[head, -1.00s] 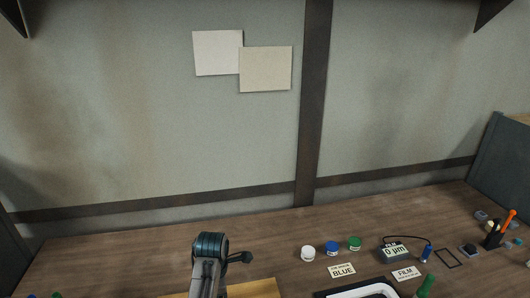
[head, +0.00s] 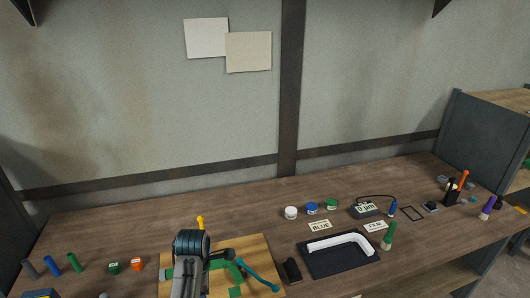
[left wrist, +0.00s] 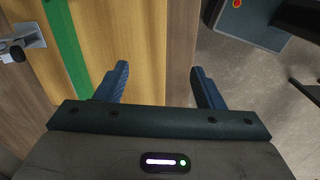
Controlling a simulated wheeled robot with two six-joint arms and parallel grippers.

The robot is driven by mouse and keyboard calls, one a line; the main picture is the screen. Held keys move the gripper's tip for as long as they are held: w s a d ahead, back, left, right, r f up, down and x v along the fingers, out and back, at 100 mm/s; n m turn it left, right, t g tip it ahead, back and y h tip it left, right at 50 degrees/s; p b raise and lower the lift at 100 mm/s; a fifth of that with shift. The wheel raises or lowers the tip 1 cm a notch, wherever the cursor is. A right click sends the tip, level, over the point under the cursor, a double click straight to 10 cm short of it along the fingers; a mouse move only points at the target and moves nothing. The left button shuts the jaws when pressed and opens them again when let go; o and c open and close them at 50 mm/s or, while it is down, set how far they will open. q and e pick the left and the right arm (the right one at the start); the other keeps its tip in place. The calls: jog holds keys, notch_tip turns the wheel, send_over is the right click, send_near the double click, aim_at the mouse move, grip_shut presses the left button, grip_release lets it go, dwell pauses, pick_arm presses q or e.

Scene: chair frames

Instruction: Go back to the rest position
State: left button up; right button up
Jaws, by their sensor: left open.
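My left gripper (left wrist: 160,72) is open in the left wrist view, with nothing between its two blue-grey fingers. It is over the yellow wooden board (left wrist: 135,30) near the edge of the worktop, with floor beyond to the right. A green strip (left wrist: 66,45) runs along the board left of the fingers. In the head view a grey arm link of mine with a dark round joint stands in front of the board (head: 258,250); the left fingers cannot be made out there. My right gripper is not in view.
A silver metal clamp (left wrist: 22,40) is left of the fingers. On the bench (head: 120,225) are a black tray (head: 318,268) with a white bent part (head: 345,240), a gauge (head: 365,209), a green-handled tool (head: 389,236), jars and several markers. The bench's back left is clear.

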pick_arm(q)
jog(key=s+a+f+m+t, duration=0.1)
jog(key=s+a+f+m, duration=0.1)
jog(key=s+a+m, duration=0.45)
jog(key=s+a+f+m+t, duration=0.15)
jog(key=s+m, duration=0.25)
jog(key=s, duration=0.5)
jog(key=s+a+r+m+t, duration=0.15)
jog(key=s+r+m, duration=0.35)
jog(key=s+m, duration=0.7)
notch_tip(320, 180, down, 36)
jog(key=a+n+g+y+b, duration=0.1)
jog(key=a+n+g+b, duration=0.15)
jog(key=b, duration=0.45)
jog(key=s+f+b, duration=0.2)
jog(key=s+f, duration=0.4)
jog(key=f, duration=0.3)
jog(key=s+a+f+b, duration=0.1)
jog(key=s+f+b, duration=0.2)
jog(key=s+f, duration=0.4)
jog(key=s+f+b, duration=0.2)
jog(key=s+f, duration=0.4)
jog(key=f, duration=0.6)
jog(key=shift+s+a+m, duration=0.25)
jog(key=shift+a+m, duration=0.05)
jog(key=shift+a, duration=0.05)
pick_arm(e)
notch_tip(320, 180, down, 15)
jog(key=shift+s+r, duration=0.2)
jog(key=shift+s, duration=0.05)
